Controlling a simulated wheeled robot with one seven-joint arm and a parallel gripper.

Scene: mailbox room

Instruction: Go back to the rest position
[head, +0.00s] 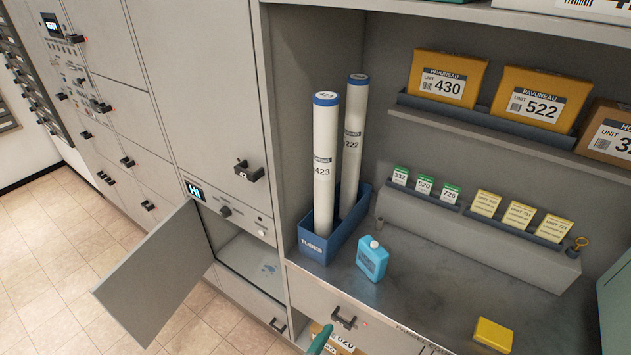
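I cannot make out my gripper in the head view, so its state and place are hidden from me. The task names no other object. The view looks down on a grey cabinet wall with an open alcove and a metal counter (430,300).
A cabinet door (155,275) stands open at lower left, its compartment (250,262) showing. On the counter are a blue bin (318,245) with two white tubes, a blue bottle (372,259) and a yellow box (493,335). Tiled floor (85,235) is clear at left.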

